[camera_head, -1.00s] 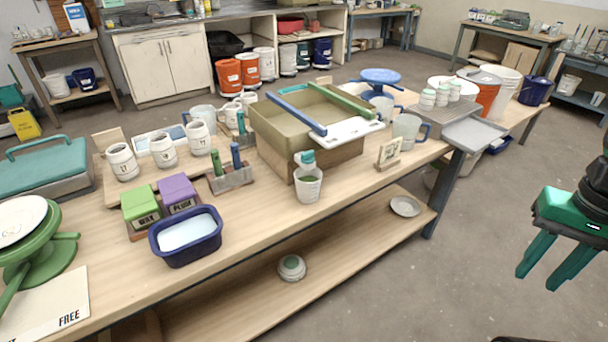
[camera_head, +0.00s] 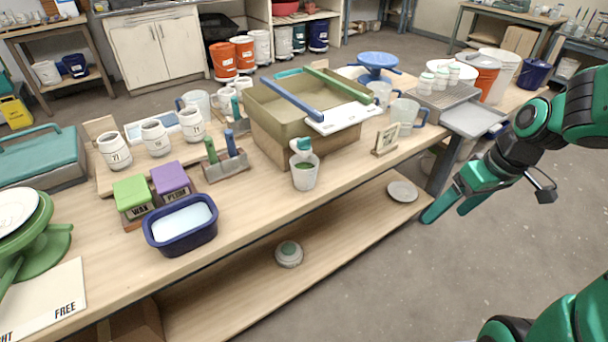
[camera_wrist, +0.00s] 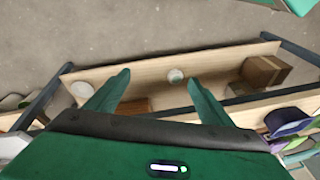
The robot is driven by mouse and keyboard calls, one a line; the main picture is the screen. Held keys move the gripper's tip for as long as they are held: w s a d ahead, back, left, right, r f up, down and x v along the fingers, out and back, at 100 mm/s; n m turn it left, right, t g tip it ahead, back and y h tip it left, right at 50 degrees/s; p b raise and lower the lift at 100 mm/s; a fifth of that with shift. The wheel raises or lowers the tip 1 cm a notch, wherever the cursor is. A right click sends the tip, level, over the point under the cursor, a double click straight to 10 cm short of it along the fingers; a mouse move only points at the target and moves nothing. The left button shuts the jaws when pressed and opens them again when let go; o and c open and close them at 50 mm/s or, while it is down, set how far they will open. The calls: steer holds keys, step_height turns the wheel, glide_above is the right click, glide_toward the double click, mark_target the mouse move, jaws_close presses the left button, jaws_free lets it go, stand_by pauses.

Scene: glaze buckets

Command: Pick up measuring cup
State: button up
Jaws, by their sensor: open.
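Several translucent cups with handles stand on the workbench in the head view, and I cannot tell which is meant. One jug-like cup with a blue handle (camera_head: 405,112) stands at the bench's right side. A clear cup with green contents (camera_head: 305,176) stands at the front edge. My gripper (camera_head: 447,210) is open and empty, off the bench's right front edge, below the blue-handled cup in the picture. Its fingers also show in the wrist view (camera_wrist: 160,82), pointing over the lower shelf.
The olive basin (camera_head: 262,124) with bars across it fills the bench middle. A small sign (camera_head: 386,138) stands near the blue-handled cup. A blue tub (camera_head: 182,238) is at the front left. The lower shelf (camera_wrist: 145,65) holds a small round jar (camera_wrist: 176,76) and a box (camera_wrist: 264,70).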

steer(key=w+a+f+n+t+y, duration=0.1)
steer(key=w+a+f+n+y, duration=0.15)
steer(key=w+a, duration=0.3)
steer(key=w+a+f+n+y, duration=0.2)
steer(key=w+a+n, duration=0.2)
steer(key=a, duration=0.3)
steer(key=n+t+y, duration=0.3)
steer(key=y, duration=0.2)
glide_toward(315, 174)
step_height(315, 174, down, 2)
steer(key=w+a, duration=0.2)
steer(key=x, duration=0.5)
steer(key=shift+w+a+f, duration=0.1)
steer(key=shift+w+a, duration=0.1)
steer(key=x, duration=0.4)
steer(key=shift+s+a+r, duration=0.2)
steer(key=shift+s+a, duration=0.05)
steer(key=shift+s, duration=0.1)
steer(key=shift+w+a+f, duration=0.2)
steer(key=shift+w+a, duration=0.1)
steer(key=shift+a, duration=0.15)
steer(key=shift+c, duration=0.5)
steer(key=c, duration=1.2)
steer(key=shift+c, duration=0.2)
